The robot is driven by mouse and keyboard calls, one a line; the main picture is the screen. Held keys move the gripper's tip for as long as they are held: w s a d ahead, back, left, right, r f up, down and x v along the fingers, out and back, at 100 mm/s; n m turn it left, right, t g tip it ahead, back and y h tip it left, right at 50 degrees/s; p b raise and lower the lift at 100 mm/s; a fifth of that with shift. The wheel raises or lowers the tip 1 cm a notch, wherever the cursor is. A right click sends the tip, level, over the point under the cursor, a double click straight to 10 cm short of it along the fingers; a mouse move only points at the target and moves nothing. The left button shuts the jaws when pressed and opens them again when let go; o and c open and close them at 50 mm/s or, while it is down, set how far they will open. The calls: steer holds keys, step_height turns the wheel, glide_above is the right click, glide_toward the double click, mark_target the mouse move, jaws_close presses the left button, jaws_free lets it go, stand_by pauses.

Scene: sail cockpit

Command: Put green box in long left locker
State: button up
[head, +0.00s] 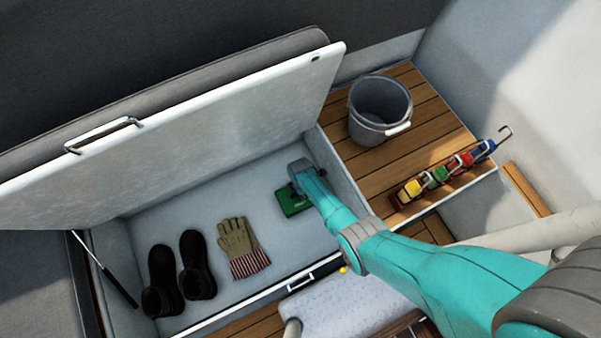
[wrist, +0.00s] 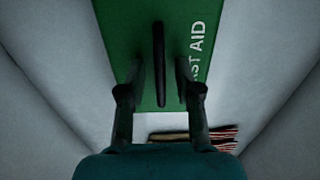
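The green box (head: 290,206) lies on the floor of the open long locker (head: 207,223), near its right end. My arm reaches down over it and hides part of it. In the wrist view the green box (wrist: 175,25) fills the upper middle, with "AID" lettering and a dark handle (wrist: 158,60) standing up from it. My gripper (wrist: 160,85) is open, one finger on each side of the handle, with gaps between them. It also shows in the head view (head: 294,187) at the box.
Dark boots (head: 197,265) and striped-cuff gloves (head: 241,246) lie left of the box in the locker. The raised lid (head: 200,130) stands behind. A grey bucket (head: 367,123) and a rack of coloured items (head: 447,172) are on the slatted wood at right.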

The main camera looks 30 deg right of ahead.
step_height(320, 180, up, 12)
stand_by(0.7)
steer(key=s+r+m+t, duration=0.3)
steer(key=s+m+t, duration=0.1)
steer(key=s, duration=0.6)
steer(key=s+r+m+t, duration=0.3)
steer(key=s+m, duration=0.2)
steer(key=s, duration=0.4)
steer(key=s+r+m+t, duration=0.2)
steer(key=s+r+m, duration=0.1)
steer(key=r, duration=0.8)
steer(key=s+r+m+t, duration=0.3)
steer(key=s+r, duration=0.3)
steer(key=r, duration=0.5)
steer(key=s+r+m+t, duration=0.3)
steer(key=s+r, duration=0.1)
steer(key=r, duration=0.8)
steer(key=shift+s, duration=0.25)
